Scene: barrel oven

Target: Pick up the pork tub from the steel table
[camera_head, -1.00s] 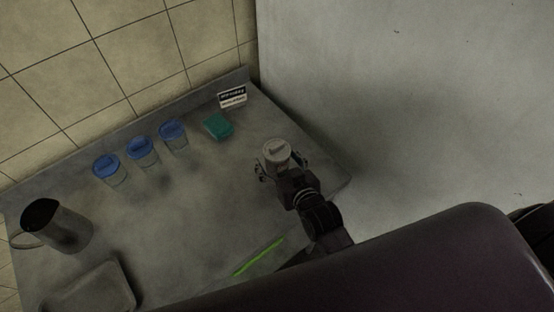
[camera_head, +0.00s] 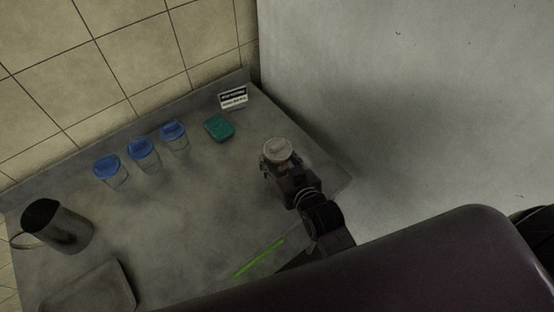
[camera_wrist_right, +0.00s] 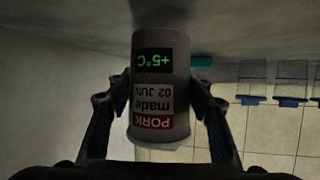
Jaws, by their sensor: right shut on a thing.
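The pork tub (camera_head: 277,149) is a pale grey cylinder with a lid, at the right end of the steel table (camera_head: 200,215). In the right wrist view the tub (camera_wrist_right: 159,70) shows a red PORK label, "made 02 JUN" and a green +5°C display; the picture appears upside down. My right gripper (camera_head: 276,163) is shut on the tub, with one finger on each side; its fingers also show in the right wrist view (camera_wrist_right: 160,105). Whether the tub touches the table is hard to tell. My left gripper is not in view.
Several blue-lidded clear tubs (camera_head: 143,152) stand in a row toward the back wall. A green block (camera_head: 219,127) and a small black-and-white sign (camera_head: 233,97) are near the back corner. A metal jug (camera_head: 58,226), a tray (camera_head: 90,290) and a green strip (camera_head: 259,257) are at the left and front.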

